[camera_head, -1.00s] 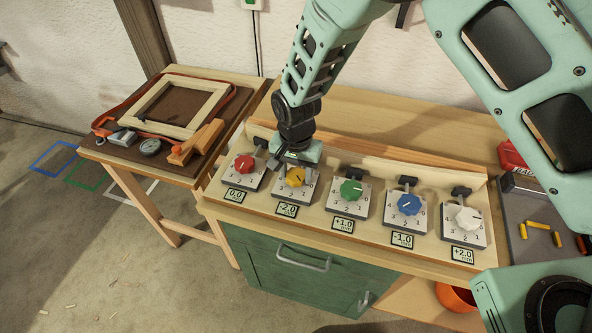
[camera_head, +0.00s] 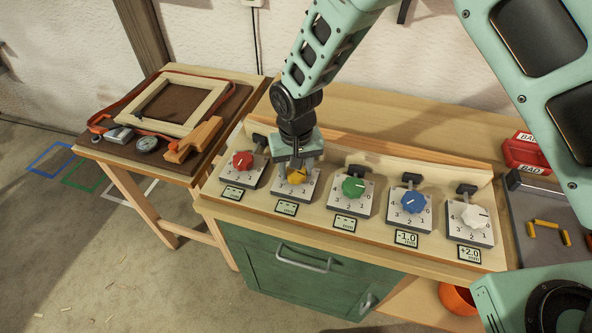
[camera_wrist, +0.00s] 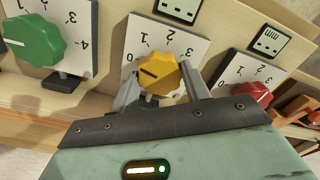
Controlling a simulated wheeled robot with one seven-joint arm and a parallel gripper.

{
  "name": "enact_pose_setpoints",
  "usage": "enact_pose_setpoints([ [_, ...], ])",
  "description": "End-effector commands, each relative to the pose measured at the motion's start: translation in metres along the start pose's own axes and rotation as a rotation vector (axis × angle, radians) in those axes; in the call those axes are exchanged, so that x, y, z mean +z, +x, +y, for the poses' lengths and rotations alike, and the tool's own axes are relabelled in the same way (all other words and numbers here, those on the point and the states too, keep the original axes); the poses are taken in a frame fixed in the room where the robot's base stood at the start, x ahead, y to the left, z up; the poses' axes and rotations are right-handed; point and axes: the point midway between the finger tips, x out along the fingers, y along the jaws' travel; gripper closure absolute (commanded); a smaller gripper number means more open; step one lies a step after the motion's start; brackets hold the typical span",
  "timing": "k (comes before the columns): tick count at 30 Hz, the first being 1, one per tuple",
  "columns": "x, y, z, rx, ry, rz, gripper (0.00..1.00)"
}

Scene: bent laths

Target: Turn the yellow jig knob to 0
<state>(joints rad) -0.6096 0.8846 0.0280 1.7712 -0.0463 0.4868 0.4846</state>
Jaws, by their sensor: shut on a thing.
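The yellow knob (camera_head: 295,176) sits on a white numbered dial plate, second from the left on the jig board. In the wrist view the yellow knob (camera_wrist: 158,74) is between the fingers of my gripper (camera_wrist: 160,90), which is shut on it. Its dark pointer line points left, close to the 0 mark (camera_wrist: 130,57); exact alignment is hard to tell. In the head view my gripper (camera_head: 296,168) comes down from above and covers part of the knob. The yellow knob's display (camera_head: 287,208) shows only dashes.
The red knob (camera_head: 242,160) is left of the yellow one and the green knob (camera_head: 353,187) right of it, both close. The blue knob (camera_head: 413,202) and white knob (camera_head: 475,216) are farther right. A wooden frame (camera_head: 180,105) lies on the left table.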

Motion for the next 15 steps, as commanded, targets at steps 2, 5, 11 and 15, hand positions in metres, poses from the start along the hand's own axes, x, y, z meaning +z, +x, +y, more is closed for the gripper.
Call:
enact_pose_setpoints([
  [2,-0.0006,0.0009,0.0002,-0.001,-0.056,0.002,0.76],
  [5,-0.0007,0.0005,0.0002,-0.001,-0.119,0.002,0.76],
  [11,-0.0006,-0.0003,0.0000,-0.001,-0.212,0.002,0.76],
  [15,-0.0006,-0.0006,0.0001,0.000,-0.250,0.002,0.76],
])
